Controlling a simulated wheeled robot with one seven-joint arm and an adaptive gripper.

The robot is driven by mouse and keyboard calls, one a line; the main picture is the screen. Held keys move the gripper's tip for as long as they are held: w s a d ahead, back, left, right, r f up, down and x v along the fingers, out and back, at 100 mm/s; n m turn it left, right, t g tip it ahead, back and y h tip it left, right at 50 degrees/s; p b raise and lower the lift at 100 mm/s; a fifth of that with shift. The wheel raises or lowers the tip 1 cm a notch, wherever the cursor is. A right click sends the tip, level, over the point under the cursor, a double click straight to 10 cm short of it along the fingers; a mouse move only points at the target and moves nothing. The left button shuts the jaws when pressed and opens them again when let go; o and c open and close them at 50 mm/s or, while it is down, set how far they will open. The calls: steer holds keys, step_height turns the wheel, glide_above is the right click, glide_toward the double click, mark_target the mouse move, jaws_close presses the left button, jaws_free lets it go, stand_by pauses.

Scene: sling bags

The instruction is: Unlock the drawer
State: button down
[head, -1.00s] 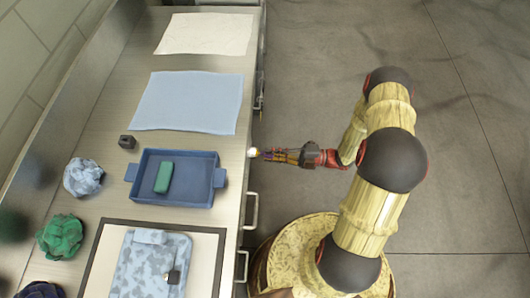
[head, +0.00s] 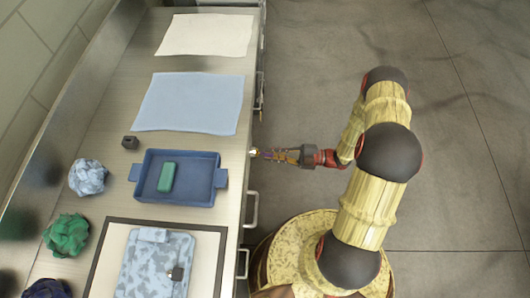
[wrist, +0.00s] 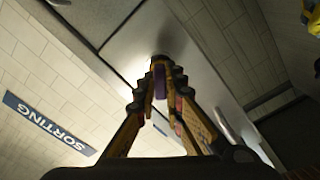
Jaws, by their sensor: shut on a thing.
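My gripper (head: 262,153) reaches in from the right to the front of the counter, its tips just below the counter's edge. In the wrist view my gripper (wrist: 160,78) has its fingers closed together on a small purple piece (wrist: 159,82); its shape is mostly hidden, so I cannot tell whether it is a key. The tips are close against a pale drawer front (wrist: 165,28). A lock is not visible, as the fingers cover that spot. A small bright spot shows at the tips in the head view. The drawer appears shut.
Bar handles (head: 251,209) stick out along the counter front, on both sides of my gripper. On the counter (head: 115,185) are a blue tray (head: 190,200) with a green block (head: 166,177), cloths and a camouflage bag (head: 150,262). The floor (head: 440,200) at right is clear.

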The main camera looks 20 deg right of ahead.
steer(key=m+p, duration=0.1)
steer(key=m, duration=0.1)
steer(key=shift+m, duration=0.4)
steer(key=shift+m+p, duration=0.3)
steer(key=shift+m, duration=0.1)
steer(key=m+p, duration=0.1)
steer(key=m, duration=0.2)
steer(key=shift+m, duration=0.4)
steer(key=c, duration=1.8)
jaws_free()
steer(key=shift+o, duration=0.7)
steer(key=o, duration=0.4)
steer(key=shift+c, duration=0.2)
steer(key=shift+o, duration=0.7)
